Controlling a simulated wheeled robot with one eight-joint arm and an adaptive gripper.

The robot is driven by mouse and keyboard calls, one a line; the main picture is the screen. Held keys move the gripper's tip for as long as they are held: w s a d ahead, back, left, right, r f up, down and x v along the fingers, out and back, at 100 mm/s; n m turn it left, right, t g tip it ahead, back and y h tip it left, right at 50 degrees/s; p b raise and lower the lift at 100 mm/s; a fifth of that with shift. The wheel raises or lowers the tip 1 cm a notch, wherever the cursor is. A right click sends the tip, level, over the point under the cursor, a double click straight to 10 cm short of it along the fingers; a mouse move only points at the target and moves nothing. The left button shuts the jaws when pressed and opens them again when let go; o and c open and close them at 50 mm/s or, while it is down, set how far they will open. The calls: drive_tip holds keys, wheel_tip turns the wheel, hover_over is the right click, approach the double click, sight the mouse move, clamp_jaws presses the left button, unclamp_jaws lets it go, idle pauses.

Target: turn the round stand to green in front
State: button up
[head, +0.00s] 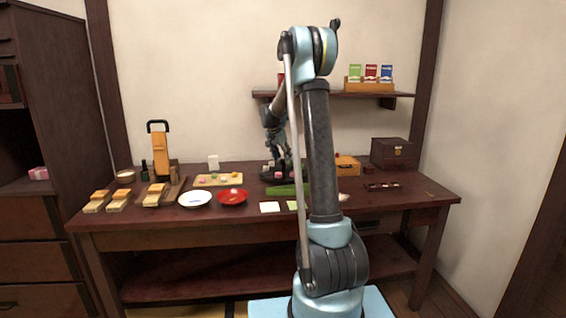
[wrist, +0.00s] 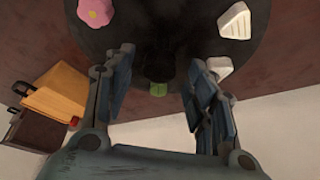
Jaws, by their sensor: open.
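The round stand is a dark disc (wrist: 205,25) filling the top of the wrist view. A pink flower-shaped piece (wrist: 95,12) sits at its left, and two white wedge-shaped pieces (wrist: 235,21) are at its right. A small green piece (wrist: 158,89) shows at the stand's edge, between my fingers. My gripper (wrist: 160,72) is open, its fingers apart on either side of a dark shape over the stand. I cannot tell whether they touch it. In the head view my gripper (head: 281,155) is low over the stand (head: 266,177), which my arm partly hides.
A red bowl (head: 232,197), a white bowl (head: 195,199) and a board of sweets (head: 218,180) are to the left. An orange box (head: 347,165) and a dark chest (head: 391,153) stand to the right. A shelf (head: 335,95) is above.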

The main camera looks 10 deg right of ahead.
drive_tip(key=shift+x, duration=0.85)
clamp_jaws()
drive_tip(key=shift+d, duration=0.15)
